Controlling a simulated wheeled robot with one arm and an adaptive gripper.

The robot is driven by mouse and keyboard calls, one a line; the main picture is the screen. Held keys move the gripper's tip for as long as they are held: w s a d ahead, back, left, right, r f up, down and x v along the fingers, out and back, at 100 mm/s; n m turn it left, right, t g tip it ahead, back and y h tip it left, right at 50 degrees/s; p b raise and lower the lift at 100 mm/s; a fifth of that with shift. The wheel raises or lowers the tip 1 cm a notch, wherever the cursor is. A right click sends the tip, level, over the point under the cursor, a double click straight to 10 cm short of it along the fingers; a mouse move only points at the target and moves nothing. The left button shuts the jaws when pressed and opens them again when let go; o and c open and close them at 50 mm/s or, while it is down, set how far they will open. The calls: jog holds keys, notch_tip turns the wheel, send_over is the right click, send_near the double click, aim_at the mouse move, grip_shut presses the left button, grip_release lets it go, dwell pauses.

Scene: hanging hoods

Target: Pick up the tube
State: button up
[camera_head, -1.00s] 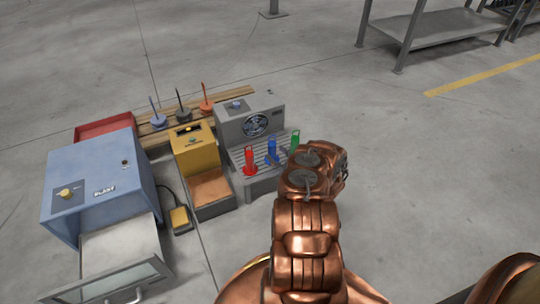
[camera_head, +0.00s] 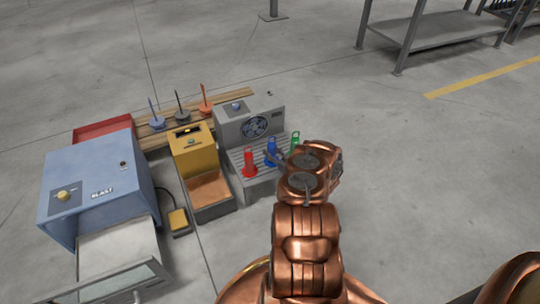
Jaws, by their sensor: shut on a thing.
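A blue tube (camera_head: 271,146) stands between a red tube (camera_head: 250,162) on the left and a green tube (camera_head: 295,139) on the right, at the slatted front of a grey fan unit. My gripper (camera_head: 274,157) reaches in from the right at the blue tube's lower part and is shut on it. Only a small dark piece of the gripper shows; my copper wrist hides most of it. The blue tube's lower end and part of the green tube's surroundings are hidden. I cannot tell whether the blue tube is clear of the surface.
The grey fan unit (camera_head: 232,128) stands behind the tubes. A yellow machine (camera_head: 192,146) and a blue blast cabinet (camera_head: 95,185) stand to the left. Several thin-rodded stands, such as an orange one (camera_head: 206,113), are behind.

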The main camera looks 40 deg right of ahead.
grip_shut()
